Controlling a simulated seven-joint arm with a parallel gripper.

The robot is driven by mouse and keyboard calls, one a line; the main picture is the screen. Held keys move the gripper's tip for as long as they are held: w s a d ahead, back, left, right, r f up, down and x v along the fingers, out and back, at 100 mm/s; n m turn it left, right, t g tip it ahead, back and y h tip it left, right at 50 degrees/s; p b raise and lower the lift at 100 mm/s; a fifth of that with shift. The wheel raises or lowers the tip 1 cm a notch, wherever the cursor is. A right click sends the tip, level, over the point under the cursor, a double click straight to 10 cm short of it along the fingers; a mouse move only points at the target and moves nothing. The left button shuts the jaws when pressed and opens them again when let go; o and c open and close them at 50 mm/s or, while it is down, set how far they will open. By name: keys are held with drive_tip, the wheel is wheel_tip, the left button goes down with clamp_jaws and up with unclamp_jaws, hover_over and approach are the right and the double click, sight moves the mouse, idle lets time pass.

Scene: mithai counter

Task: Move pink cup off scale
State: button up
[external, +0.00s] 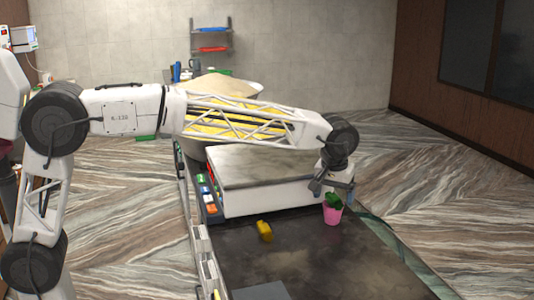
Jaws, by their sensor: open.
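The pink cup (332,215) stands upright, apparently on the dark counter, just beyond the right end of the scale. Something green (333,199) shows at its mouth. The white scale (265,201) with a grey, stone-like top (250,168) sits left of the cup. My gripper (332,191) points down directly over the cup. It is open, with its fingers near the cup's rim. I cannot tell from this view whether the fingers touch the cup or the green thing.
A yellow object (265,231) lies on the dark counter (330,262) in front of the scale. Several small coloured items (206,192) line the scale's left side. A large bowl heaped with pale powder (222,86) stands behind my arm. The front counter is mostly clear.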

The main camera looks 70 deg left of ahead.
sight(329, 218)
drive_tip(key=r, duration=0.5)
drive_tip(key=d+r, duration=0.1)
drive_tip(key=r, duration=0.2)
drive_tip(key=shift+s+r, duration=0.25)
drive_tip(key=shift+s, duration=0.15)
idle(0.4)
drive_tip(key=s+f+m, duration=0.1)
drive_tip(key=s+f, duration=0.1)
drive_tip(key=s, duration=0.6)
drive_tip(key=s+f+m, duration=0.2)
drive_tip(key=s+f, duration=0.1)
drive_tip(key=s, duration=0.5)
drive_tip(key=s+d+f+m, duration=0.1)
drive_tip(key=s+f, duration=0.2)
drive_tip(key=s, duration=0.5)
drive_tip(key=shift+s+d+m+t+h, duration=0.1)
drive_tip(key=shift+s+m+t+h, duration=0.05)
drive_tip(key=shift+m+t+h, duration=0.2)
drive_tip(key=s+f+m, duration=0.2)
drive_tip(key=s+f, duration=0.6)
drive_tip(key=s, duration=0.3)
drive_tip(key=s+f+m, duration=0.2)
drive_tip(key=s+f, duration=0.6)
drive_tip(key=s, duration=0.4)
drive_tip(key=shift+d+t, duration=0.35)
drive_tip(key=shift+d, duration=0.1)
drive_tip(key=shift+m+h, duration=0.25)
drive_tip(key=shift+h, duration=0.1)
